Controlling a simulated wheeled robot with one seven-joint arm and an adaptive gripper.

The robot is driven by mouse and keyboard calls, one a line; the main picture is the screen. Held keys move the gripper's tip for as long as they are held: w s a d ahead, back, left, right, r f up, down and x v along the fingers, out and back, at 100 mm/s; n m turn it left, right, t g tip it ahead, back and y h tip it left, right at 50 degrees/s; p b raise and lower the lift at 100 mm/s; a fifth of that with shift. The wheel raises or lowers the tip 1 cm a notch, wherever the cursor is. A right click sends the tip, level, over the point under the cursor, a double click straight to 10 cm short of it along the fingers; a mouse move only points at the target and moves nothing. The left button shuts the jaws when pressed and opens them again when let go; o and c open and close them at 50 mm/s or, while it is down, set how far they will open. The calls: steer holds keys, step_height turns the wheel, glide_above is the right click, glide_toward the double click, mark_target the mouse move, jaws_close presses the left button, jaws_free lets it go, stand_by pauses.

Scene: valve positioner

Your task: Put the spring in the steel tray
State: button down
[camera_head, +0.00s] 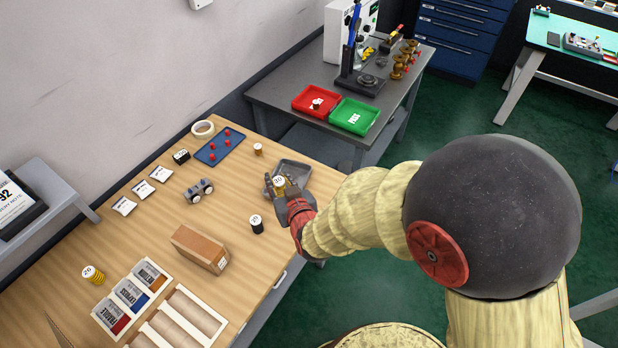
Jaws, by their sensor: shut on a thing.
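The steel tray (301,176) is a shallow grey tray near the right edge of the wooden workbench. My gripper (277,188) is over the tray's near left part and hides some of it. It is shut on a yellow spring (279,182) with a round white numbered label on top. The spring is upright between the fingers. I cannot tell whether its lower end touches the tray floor.
Other labelled pieces stand on the workbench: a yellow spring (94,276) at left, a black one (256,226) near my gripper and a small one (258,149) behind. A cardboard box (200,249) lies in front. A blue tray (220,147) sits at the back.

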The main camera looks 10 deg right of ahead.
steer(key=w+f+b, duration=0.1)
steer(key=w+f, duration=0.2)
steer(key=w, duration=0.1)
steer(key=w+d+f+b, duration=0.1)
steer(key=w+f, duration=0.3)
steer(key=w, duration=0.1)
steer(key=w+d+f+b, duration=0.1)
steer(key=w+f+b, duration=0.1)
steer(key=w+f, duration=0.1)
steer(key=shift+w+d+f, duration=0.1)
steer(key=shift+w+d, duration=0.05)
steer(key=shift+w, duration=0.3)
steer(key=shift+w+d+f, duration=0.1)
steer(key=shift+w, duration=0.35)
steer(key=shift+f+b, duration=0.55)
steer(key=shift+f, duration=0.85)
steer(key=shift+f, duration=0.15)
steer(key=c, duration=1.5)
jaws_free()
